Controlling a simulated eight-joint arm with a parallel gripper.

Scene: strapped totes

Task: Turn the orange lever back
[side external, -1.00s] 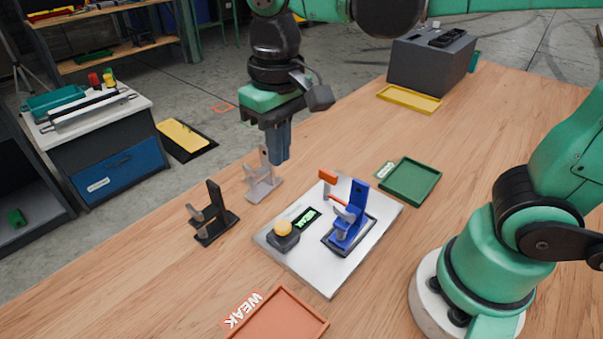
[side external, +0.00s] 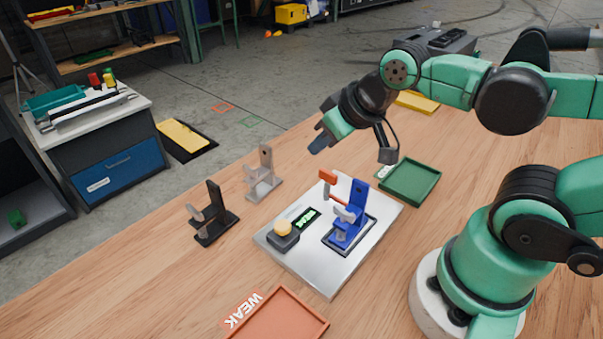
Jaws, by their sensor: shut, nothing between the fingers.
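The orange lever (side external: 330,180) is attached to the blue clamp (side external: 349,215), which stands upright on a grey metal plate (side external: 318,273). The lever's orange grip points up and to the left of the clamp. My gripper (side external: 318,145) is above and behind the lever in the picture, tilted with its fingers pointing down and left. Its blue-grey fingers are together, holding nothing, and clear of the lever.
The plate also bears a yellow button (side external: 283,228) on a dark box and a small green display (side external: 307,217). A black clamp (side external: 211,213) and a grey clamp (side external: 262,175) stand to the left. A green tray (side external: 411,181) lies right, an orange tray (side external: 280,318) in front.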

